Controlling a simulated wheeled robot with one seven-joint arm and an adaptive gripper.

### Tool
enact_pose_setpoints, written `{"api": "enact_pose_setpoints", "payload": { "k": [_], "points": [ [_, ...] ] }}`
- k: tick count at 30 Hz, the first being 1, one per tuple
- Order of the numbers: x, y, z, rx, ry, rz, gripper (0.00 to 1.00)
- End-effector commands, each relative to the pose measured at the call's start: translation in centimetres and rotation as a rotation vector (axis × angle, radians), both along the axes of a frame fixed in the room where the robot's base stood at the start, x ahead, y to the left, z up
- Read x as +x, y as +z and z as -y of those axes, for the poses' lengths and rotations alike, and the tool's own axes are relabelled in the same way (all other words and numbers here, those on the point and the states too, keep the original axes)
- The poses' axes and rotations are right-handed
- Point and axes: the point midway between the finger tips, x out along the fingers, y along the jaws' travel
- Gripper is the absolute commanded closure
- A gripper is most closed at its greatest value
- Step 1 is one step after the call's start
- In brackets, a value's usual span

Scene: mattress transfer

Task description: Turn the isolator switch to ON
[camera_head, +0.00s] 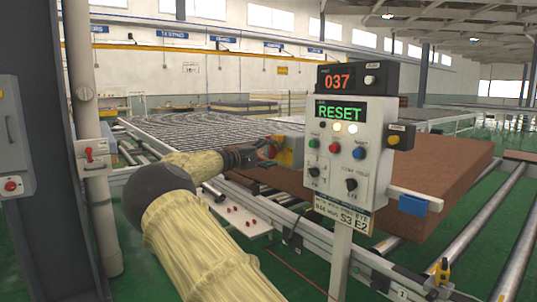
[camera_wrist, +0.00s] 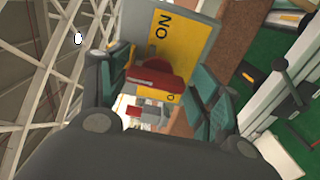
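The isolator switch shows in the wrist view as a grey box (camera_wrist: 190,22) with a yellow plate (camera_wrist: 183,42) and a red handle (camera_wrist: 155,78). The plate reads ON at its top in this view; a partly hidden label starting with O is lower down. My gripper (camera_wrist: 165,95) is open, with one finger left of the red handle and one right of it; gaps seem to show on both sides. In the head view my gripper (camera_head: 266,151) is at the switch's yellow plate (camera_head: 289,152), partly hidden behind the control panel's edge.
A control panel (camera_head: 374,110) showing RESET stands on a post just right of my gripper. Behind it are a brown mattress block (camera_head: 445,190) and a conveyor with a spring grid (camera_head: 200,130). A grey column (camera_head: 45,130) and a post with a red switch (camera_head: 92,152) stand at left.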

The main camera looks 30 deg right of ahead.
Motion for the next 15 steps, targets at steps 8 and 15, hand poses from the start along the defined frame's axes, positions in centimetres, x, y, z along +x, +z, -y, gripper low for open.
{"api": "enact_pose_setpoints", "payload": {
  "k": [8,15],
  "points": [
    [0.05,0.16,-0.02,-0.002,0.002,0.0,0.21],
    [0.03,0.22,-0.77,-0.003,0.003,0.0,0.21]
  ]
}}
